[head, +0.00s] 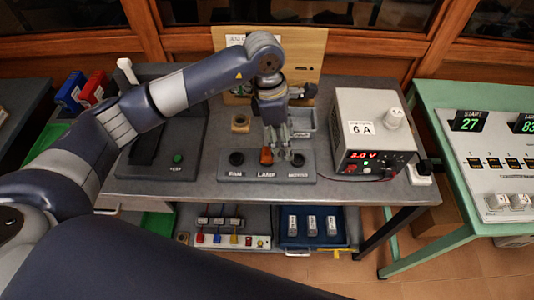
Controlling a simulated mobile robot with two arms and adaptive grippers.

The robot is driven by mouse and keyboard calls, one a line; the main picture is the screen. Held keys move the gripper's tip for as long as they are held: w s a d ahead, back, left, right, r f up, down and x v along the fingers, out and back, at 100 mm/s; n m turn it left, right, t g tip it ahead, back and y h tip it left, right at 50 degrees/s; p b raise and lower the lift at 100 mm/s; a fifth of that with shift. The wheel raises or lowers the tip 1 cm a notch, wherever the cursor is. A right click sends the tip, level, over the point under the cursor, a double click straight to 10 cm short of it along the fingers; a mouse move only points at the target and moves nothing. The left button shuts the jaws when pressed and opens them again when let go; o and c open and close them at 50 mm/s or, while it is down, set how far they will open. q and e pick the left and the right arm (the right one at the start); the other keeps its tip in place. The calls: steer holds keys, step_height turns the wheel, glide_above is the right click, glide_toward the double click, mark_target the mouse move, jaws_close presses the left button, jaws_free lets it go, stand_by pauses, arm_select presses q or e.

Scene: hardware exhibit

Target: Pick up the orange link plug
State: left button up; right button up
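The orange link plug (266,156) sits upright at the LAMP position of the grey panel (235,172), between the FAN socket (236,158) and the MOTOR socket (298,160). My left gripper (278,150) points down over the panel. Its fingertips are at the plug's right side in the picture. I cannot tell whether they touch it or how far apart they are. My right gripper is not in view.
A power supply (375,130) marked 6 A, reading 3.0 V, stands right of the panel. A TEST box (160,150) stands left. A wooden board (310,50) rises behind. A shelf below holds a blue tray (340,240). A green table (440,230) stands right.

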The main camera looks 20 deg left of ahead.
arm_select(q)
steer(key=y, duration=0.2)
glide_above(266, 151)
steer(key=f, duration=0.1)
steer(key=f+p, duration=0.1)
steer(key=f, duration=0.1)
steer(key=shift+s+a+f, duration=0.25)
steer(key=shift+f, duration=0.5)
steer(key=f+p, duration=0.2)
steer(key=f, duration=0.1)
steer(key=f+p, duration=0.1)
steer(key=shift+w+d+f, duration=0.25)
steer(key=shift+w+f, duration=0.05)
steer(key=shift+f, duration=0.45)
steer(key=c, duration=1.1)
